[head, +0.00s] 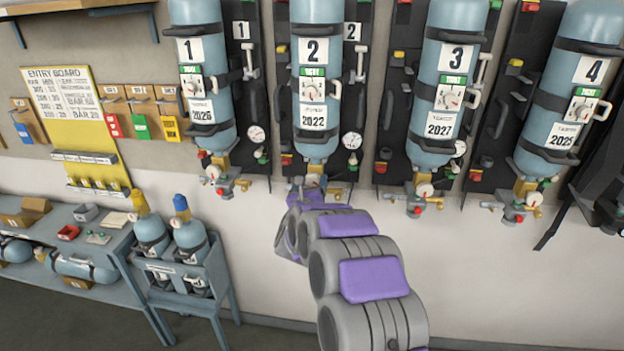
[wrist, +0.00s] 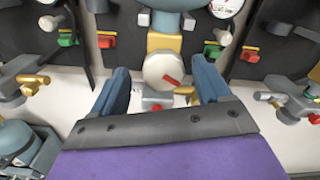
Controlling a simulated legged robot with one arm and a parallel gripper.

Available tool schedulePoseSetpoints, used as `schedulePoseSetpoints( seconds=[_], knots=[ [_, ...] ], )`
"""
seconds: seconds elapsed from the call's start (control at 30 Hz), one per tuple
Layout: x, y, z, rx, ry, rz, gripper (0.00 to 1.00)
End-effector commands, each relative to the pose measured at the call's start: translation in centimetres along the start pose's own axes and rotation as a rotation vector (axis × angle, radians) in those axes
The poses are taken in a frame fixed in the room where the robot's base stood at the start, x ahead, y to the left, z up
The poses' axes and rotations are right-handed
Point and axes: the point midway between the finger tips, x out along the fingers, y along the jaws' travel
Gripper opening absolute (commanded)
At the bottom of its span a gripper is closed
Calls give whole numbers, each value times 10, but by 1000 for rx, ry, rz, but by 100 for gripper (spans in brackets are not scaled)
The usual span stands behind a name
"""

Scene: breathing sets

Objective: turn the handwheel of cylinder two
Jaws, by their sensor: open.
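Cylinder two (head: 315,70) hangs upright on the wall, pale blue, marked "2" and "2022". In the wrist view its rounded bottom end shows at the top, with a brass valve neck (wrist: 165,42) below it. A pale round disc (wrist: 160,68) with a red bar sits under the neck, and a small red part (wrist: 152,107) shows lower down. I cannot tell which of these is the handwheel. My gripper (wrist: 162,76) is open, its blue-grey fingers on either side of the disc with visible gaps. In the head view my arm hides most of this valve.
Cylinder one (head: 205,80), cylinder three (head: 445,90) and cylinder four (head: 570,90) hang alongside, with valves jutting below. A rack (head: 185,270) of small cylinders stands at lower left beside a workbench (head: 60,225). The wall below cylinder three is clear.

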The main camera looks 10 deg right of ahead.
Motion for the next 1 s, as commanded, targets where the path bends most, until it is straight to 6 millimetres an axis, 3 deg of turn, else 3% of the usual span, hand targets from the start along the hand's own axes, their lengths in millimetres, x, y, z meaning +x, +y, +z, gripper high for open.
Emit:
schedulePoseSetpoints(
  seconds=[0.23, 0.63, 1.0],
  knots=[
    [23, -3, -1, 1, 1, -3, 77],
    [27, -1, 0, 1, 0, -2, 77],
    [27, -1, 0, 0, -1, -2, 42]
  ],
)
